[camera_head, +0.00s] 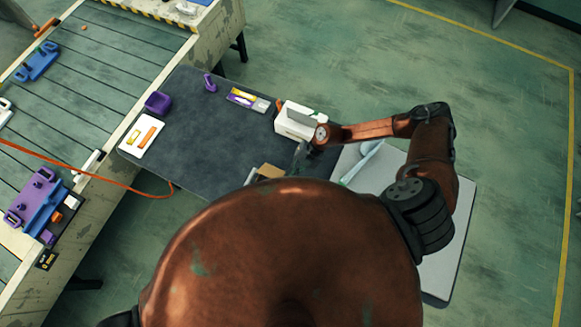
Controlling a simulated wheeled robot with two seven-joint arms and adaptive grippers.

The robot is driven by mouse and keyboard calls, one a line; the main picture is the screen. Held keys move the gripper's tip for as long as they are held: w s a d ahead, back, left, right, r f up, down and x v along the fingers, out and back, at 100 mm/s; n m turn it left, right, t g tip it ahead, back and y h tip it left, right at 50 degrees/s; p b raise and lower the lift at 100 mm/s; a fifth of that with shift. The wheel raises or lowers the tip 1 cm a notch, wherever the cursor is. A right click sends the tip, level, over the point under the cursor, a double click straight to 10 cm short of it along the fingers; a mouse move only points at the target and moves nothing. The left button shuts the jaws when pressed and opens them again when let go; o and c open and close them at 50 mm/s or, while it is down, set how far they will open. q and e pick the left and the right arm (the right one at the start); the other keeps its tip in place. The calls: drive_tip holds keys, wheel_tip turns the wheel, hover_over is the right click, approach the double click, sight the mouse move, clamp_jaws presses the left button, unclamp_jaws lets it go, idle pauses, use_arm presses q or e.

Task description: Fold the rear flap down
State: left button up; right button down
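A tan cardboard piece (269,171) shows at the near edge of the dark table mat (215,140). It may be part of a box with flaps, but my own body hides most of it. I cannot make out the rear flap or its angle. My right arm comes in from the right, and its dark gripper (301,156) is just above and right of the cardboard, pointing down. Its fingers are small and partly hidden, so I cannot tell whether they touch the cardboard or are open. My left gripper is not in view.
A white box-like thing (292,122) stands behind my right gripper. A purple bin (158,102), a purple part (209,83), a tray (247,100) and a white card (141,137) lie on the mat. A slatted conveyor (105,65) runs at left. A grey-white surface (452,240) is at right.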

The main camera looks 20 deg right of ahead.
sight(290, 182)
drive_tip(key=shift+s+a+f, duration=0.1)
drive_tip(key=shift+f, duration=0.1)
drive_tip(key=shift+s+a+f, duration=0.2)
drive_tip(key=shift+a+f, duration=0.05)
drive_tip(key=shift+f, duration=0.25)
drive_tip(key=shift+s+a+f, duration=0.2)
drive_tip(key=shift+f, duration=0.25)
drive_tip(key=shift+s+a+f+b, duration=0.1)
drive_tip(key=shift+f+b, duration=0.35)
drive_tip(key=shift+f, duration=0.15)
drive_tip(key=shift+s+a+f+b, duration=0.1)
drive_tip(key=shift+f+b, duration=0.3)
drive_tip(key=shift+f, duration=0.15)
drive_tip(key=shift+s+d+f, duration=0.1)
drive_tip(key=shift+s, duration=0.05)
